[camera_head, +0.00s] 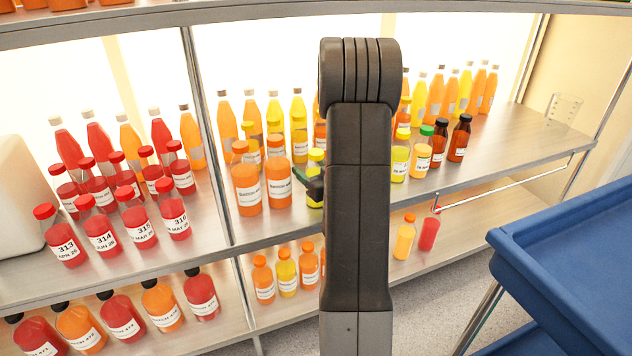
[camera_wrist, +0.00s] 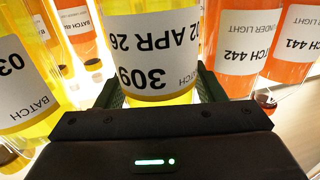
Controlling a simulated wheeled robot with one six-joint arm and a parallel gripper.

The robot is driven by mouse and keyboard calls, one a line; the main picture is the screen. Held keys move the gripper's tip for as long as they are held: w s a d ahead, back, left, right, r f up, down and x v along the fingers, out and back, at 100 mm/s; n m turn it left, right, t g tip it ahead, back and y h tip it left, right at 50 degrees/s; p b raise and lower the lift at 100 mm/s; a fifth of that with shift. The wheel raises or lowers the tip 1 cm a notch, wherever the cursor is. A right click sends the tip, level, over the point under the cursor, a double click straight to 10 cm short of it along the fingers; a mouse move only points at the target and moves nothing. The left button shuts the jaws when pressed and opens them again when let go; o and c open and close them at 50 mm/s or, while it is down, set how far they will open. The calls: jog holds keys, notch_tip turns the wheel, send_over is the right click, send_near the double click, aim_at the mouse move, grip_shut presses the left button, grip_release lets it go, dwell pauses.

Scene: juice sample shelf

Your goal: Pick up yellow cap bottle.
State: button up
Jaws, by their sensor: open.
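A bottle with a yellow cap (camera_head: 316,156) stands on the middle shelf, mostly hidden behind my arm. My gripper (camera_head: 307,182) shows only as a small dark finger beside it. In the wrist view a bottle of yellow juice (camera_wrist: 150,25), with an upside-down white label reading 309 and 02 APR 26, sits between the fingers of my open gripper (camera_wrist: 160,92). Its cap is out of that view. I cannot tell whether the fingers touch it.
Orange bottles (camera_head: 247,185) stand close on the left; in the wrist view, orange bottles (camera_wrist: 240,50) stand right and a yellow one (camera_wrist: 22,85) left. Red bottles (camera_head: 102,235) fill the left shelf. A blue cart (camera_head: 570,245) is at the right. Bare shelf (camera_head: 510,150) shows at right.

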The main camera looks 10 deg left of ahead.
jog(key=c, duration=0.9)
jog(key=shift+r, duration=0.1)
